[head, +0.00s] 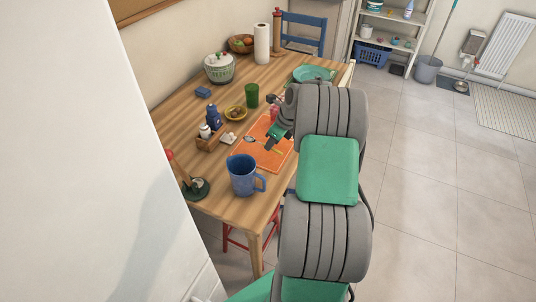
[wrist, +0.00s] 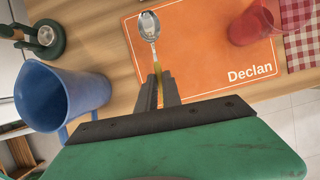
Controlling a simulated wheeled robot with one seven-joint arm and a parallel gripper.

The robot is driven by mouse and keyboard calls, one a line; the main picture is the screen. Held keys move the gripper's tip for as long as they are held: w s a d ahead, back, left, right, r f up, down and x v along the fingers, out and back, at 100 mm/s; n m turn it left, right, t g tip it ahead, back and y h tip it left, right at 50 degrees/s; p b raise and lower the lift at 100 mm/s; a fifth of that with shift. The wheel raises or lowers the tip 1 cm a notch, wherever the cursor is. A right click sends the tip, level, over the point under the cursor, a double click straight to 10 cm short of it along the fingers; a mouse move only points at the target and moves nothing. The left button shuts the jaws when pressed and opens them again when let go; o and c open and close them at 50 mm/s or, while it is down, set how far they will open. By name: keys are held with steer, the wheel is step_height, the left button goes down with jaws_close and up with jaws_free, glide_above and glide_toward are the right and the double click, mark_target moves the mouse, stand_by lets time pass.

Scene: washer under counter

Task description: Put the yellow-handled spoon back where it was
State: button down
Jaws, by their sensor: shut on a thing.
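The yellow-handled spoon (wrist: 149,27) shows in the wrist view with its metal bowl pointing away from my gripper. My gripper (wrist: 158,88) is shut on its yellow handle. The spoon is over the orange placemat (wrist: 200,60), which is printed "Declan"; I cannot tell whether the spoon touches it. In the head view the placemat (head: 249,156) lies on the wooden table, and my arm hides its right part. My gripper (head: 269,147) is over this mat there.
A blue pitcher (head: 243,175) stands near the mat, also in the wrist view (wrist: 62,97). A red cup (wrist: 252,25) is on the mat's far right side. A green cup (head: 252,95), a bowl (head: 235,113) and a wooden caddy (head: 211,138) stand behind.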

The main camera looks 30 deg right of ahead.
mark_target(268, 159)
step_height(268, 159, down, 5)
steer(key=shift+f+p, duration=0.15)
steer(key=shift+p, duration=0.35)
steer(key=c, duration=1.5)
jaws_free()
steer(key=shift+f, duration=0.15)
steer(key=shift+f+b, duration=0.25)
steer(key=shift+b, duration=0.4)
steer(key=v, duration=0.8)
steer(key=shift+s+a+r, duration=0.1)
steer(key=shift+s+a, duration=0.1)
steer(key=shift+a, duration=0.2)
steer(key=shift+s, duration=0.1)
